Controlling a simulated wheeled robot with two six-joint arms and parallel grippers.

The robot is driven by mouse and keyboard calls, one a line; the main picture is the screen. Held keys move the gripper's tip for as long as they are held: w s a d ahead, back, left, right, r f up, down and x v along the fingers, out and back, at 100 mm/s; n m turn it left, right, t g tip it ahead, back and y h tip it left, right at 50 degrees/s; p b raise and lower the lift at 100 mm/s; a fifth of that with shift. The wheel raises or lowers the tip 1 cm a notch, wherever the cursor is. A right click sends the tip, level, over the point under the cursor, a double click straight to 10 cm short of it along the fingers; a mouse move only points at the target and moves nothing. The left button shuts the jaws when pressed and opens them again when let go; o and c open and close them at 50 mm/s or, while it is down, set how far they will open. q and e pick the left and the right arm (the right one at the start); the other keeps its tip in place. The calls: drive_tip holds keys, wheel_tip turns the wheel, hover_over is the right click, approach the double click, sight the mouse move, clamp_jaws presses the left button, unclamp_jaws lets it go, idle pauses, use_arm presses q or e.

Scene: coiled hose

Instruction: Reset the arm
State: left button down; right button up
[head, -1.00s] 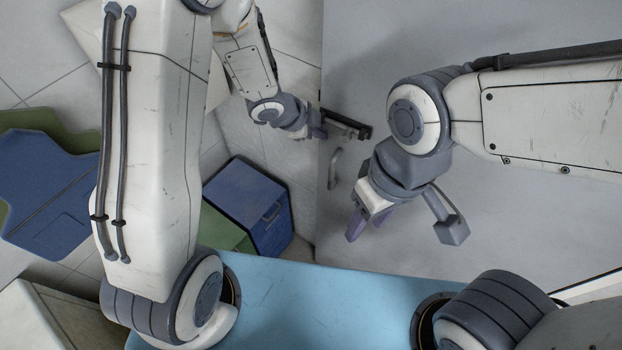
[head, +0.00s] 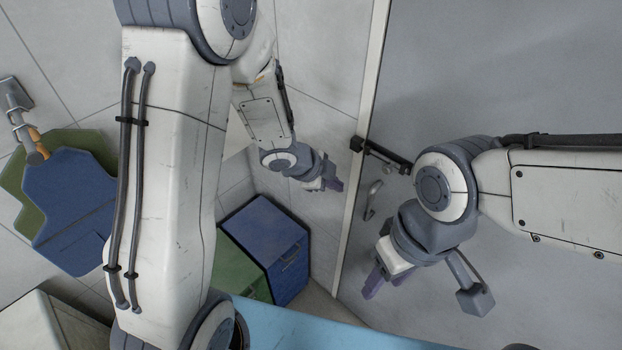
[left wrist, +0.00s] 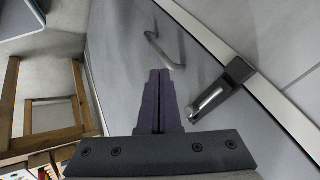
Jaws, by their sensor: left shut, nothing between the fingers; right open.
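My left arm comes in from the upper left of the head view. Its small gripper (head: 332,184) is in front of the pale wall, left of the grey door. In the left wrist view its two purple fingers (left wrist: 160,74) lie side by side, shut and empty. The door handle (left wrist: 160,50) shows just past the fingertips there, with no contact clear. My right gripper (head: 374,284) hangs in front of the grey door, open and empty, its purple fingers pointing down. No coiled hose can be made out.
The grey door (head: 520,80) has a curved handle (head: 372,200) and a dark bar fitting (head: 382,154). A blue bin (head: 285,255) and a green bin (head: 240,275) stand below. A blue-and-green chair-like shape (head: 70,210) is at left. A wooden frame (left wrist: 50,130) shows in the wrist view.

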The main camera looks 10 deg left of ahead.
use_arm(q)
drive_tip(key=s+a+r+p, duration=0.2)
drive_tip(key=a+r+p, duration=0.15)
drive_tip(key=r, duration=0.25)
drive_tip(key=s+d+f+n+g+y+b, duration=0.2)
drive_tip(key=s+n+b, duration=0.3)
drive_tip(key=s, duration=0.7)
drive_tip(key=s+d+f+n+g+y+b, duration=0.2)
drive_tip(key=s+d+f+n+g+b, duration=0.1)
drive_tip(key=s+b, duration=0.7)
drive_tip(key=s+f+n, duration=0.1)
drive_tip(key=s+n, duration=0.1)
drive_tip(key=shift+d+n, duration=0.3)
drive_tip(key=shift+f, duration=0.1)
